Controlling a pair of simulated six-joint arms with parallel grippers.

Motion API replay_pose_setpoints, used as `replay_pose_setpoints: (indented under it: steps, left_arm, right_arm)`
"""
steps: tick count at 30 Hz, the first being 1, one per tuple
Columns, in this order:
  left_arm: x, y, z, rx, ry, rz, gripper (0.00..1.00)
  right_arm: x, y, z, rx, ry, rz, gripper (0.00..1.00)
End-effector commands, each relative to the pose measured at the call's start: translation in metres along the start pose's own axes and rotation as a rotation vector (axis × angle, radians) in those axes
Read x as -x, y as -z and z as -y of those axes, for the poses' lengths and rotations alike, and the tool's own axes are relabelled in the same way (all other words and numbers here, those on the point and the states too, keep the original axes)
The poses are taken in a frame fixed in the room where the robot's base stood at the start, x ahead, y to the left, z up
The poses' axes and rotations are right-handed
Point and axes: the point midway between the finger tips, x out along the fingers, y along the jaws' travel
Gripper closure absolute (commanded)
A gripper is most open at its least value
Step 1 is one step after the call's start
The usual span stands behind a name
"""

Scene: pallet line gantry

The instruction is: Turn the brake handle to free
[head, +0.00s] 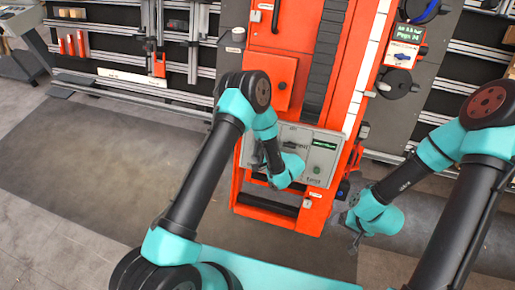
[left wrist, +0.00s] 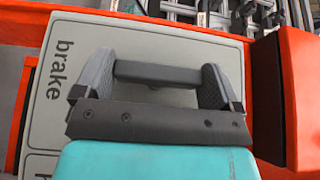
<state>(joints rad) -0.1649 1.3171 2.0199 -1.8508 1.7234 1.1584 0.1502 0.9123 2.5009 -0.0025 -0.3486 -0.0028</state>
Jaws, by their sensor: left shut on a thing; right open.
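The brake handle (left wrist: 160,72) is a dark bar on a pale grey panel (left wrist: 235,45) printed "brake". In the left wrist view it spans the gap between my left gripper's fingers (left wrist: 158,78), which are shut on its ends. The word runs sideways in that view, and the bar lies roughly across it. In the head view my left gripper (head: 270,160) is against the left part of the grey panel (head: 318,158); my own wrist hides the handle there. My right gripper (head: 354,228) is open and empty, low to the right of the cabinet.
The panel sits on an orange cabinet (head: 255,205) with a green-lit display (head: 323,145) and a green button (head: 317,170). A black bar (head: 272,208) crosses below. Round black fittings (head: 397,83) stick out at the right. Floor is clear at the left.

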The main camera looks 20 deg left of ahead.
Motion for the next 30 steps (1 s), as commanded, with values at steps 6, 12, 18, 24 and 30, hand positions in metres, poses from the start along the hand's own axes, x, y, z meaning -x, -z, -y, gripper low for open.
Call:
replay_pose_setpoints:
  steps: [6,12,18,24,30]
  left_arm:
    - [0.000,0.000,0.000,-0.004,0.008,0.000,0.34]
    - [0.000,0.000,0.000,-0.004,0.008,0.001,0.10]
    - [0.000,0.000,0.000,-0.004,0.007,0.001,0.00]
    - [0.002,0.000,0.000,-0.004,0.007,0.000,0.00]
    - [0.018,0.001,0.000,-0.004,0.007,-0.002,0.00]
  right_arm:
    - [0.000,0.000,0.000,0.000,0.000,0.000,0.17]
    - [0.000,0.000,0.000,0.000,0.000,0.000,0.17]
    - [0.000,0.000,0.000,0.000,0.000,0.000,0.17]
    - [0.000,0.000,0.000,0.000,0.000,0.000,0.17]
    - [0.000,0.000,0.000,0.000,0.000,0.000,0.17]
